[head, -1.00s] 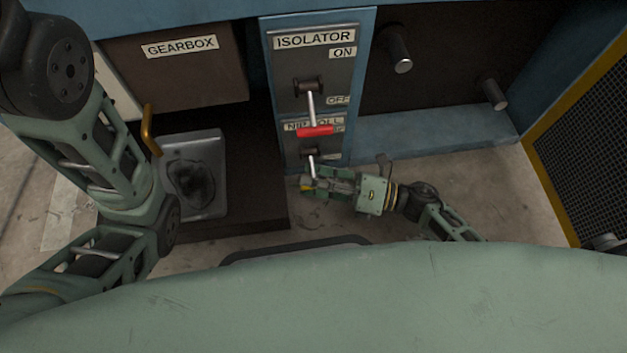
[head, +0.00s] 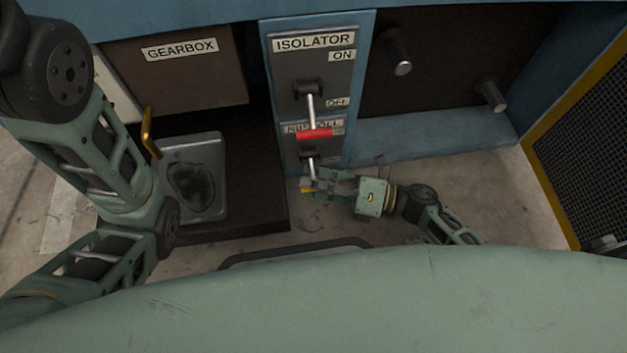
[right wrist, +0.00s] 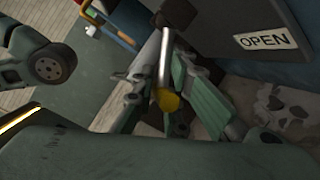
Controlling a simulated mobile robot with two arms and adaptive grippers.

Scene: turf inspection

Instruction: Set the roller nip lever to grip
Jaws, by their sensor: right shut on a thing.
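The nip roll lever (head: 312,168) is a short metal rod below the isolator on the narrow blue panel. It points down toward my right gripper (head: 318,186). The right gripper is shut on its yellow-knobbed lower end. In the right wrist view, the lever's bright rod and yellow knob (right wrist: 168,101) lie between the green fingers of the right gripper (right wrist: 175,85). An OPEN label (right wrist: 265,40) shows beside the lever there. The nip roll label (head: 298,128) is partly hidden by the isolator's red handle. My left arm is at the left of the head view; its gripper is out of view.
The isolator lever's red handle (head: 314,134) hangs close above the nip lever, pointing down past OFF. A gearbox box (head: 180,75) and a grey tray (head: 214,145) stand left. Two dark pegs stick out at right, and a yellow-edged mesh guard (head: 590,140) stands far right.

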